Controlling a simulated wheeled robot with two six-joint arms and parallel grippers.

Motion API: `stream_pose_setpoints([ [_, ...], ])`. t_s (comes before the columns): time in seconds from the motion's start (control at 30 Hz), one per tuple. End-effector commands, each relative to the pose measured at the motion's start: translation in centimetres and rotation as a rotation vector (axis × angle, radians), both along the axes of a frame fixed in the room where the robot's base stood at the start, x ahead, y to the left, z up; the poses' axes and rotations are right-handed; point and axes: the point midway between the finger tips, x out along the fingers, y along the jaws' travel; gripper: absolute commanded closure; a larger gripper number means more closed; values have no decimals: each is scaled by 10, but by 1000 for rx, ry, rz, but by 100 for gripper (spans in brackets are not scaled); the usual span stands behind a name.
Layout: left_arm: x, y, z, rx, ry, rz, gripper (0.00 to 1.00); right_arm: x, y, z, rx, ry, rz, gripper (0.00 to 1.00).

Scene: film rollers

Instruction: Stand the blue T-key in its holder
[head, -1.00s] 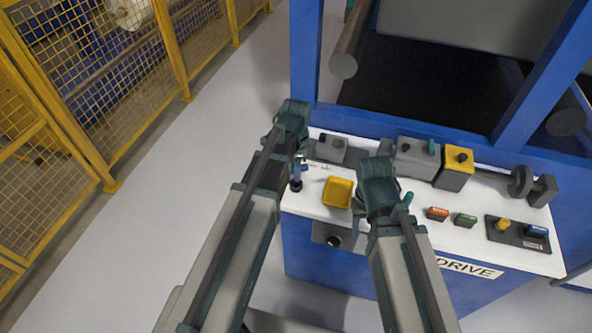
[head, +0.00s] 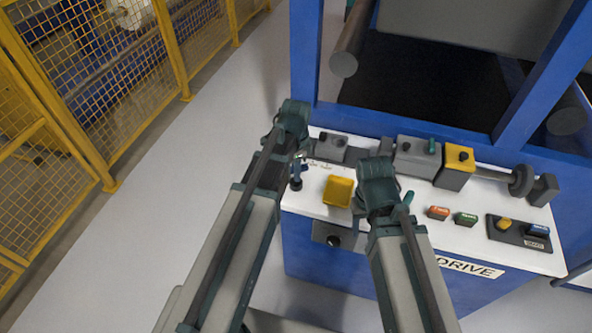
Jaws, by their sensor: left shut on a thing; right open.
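The blue T-key (head: 296,172) is small in the head view, upright at the left end of the white bench top. My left gripper (head: 299,160) is shut on its upper part. A dark round holder (head: 296,185) shows directly below the key. The key's lower end meets or overlaps the holder in the picture; I cannot tell how deep it sits. My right gripper (head: 379,184) is open over the middle of the bench, apart from the key. Its fingertips are mostly hidden by its own wrist.
A yellow tray (head: 339,191) lies just right of the holder. Grey blocks (head: 416,158) and a yellow-topped block (head: 459,159) line the back. Orange (head: 438,212) and green (head: 466,219) labelled pieces and a dark plate (head: 517,235) are to the right. A yellow fence (head: 85,130) stands left.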

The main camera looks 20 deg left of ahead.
Motion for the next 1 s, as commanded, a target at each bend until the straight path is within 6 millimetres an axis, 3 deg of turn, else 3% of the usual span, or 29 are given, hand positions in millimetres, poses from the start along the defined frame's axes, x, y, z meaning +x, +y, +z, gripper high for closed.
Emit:
stream_pose_setpoints([
  [0.3,0,0,-2,0,0,0,100,0,0,-2,0,0,0,50],
  [0.33,0,0,-2,0,0,0,74,0,0,-2,0,0,0,50],
  [0.5,0,0,-2,0,0,0,43,0,0,-2,0,0,0,50],
  [0.73,0,0,-2,0,0,0,40,0,0,-2,0,0,0,50],
  [0.87,0,0,-2,0,0,0,17,0,0,-2,0,0,0,50],
  [1.0,0,0,-2,0,0,0,16,0,0,-2,0,0,0,50],
])
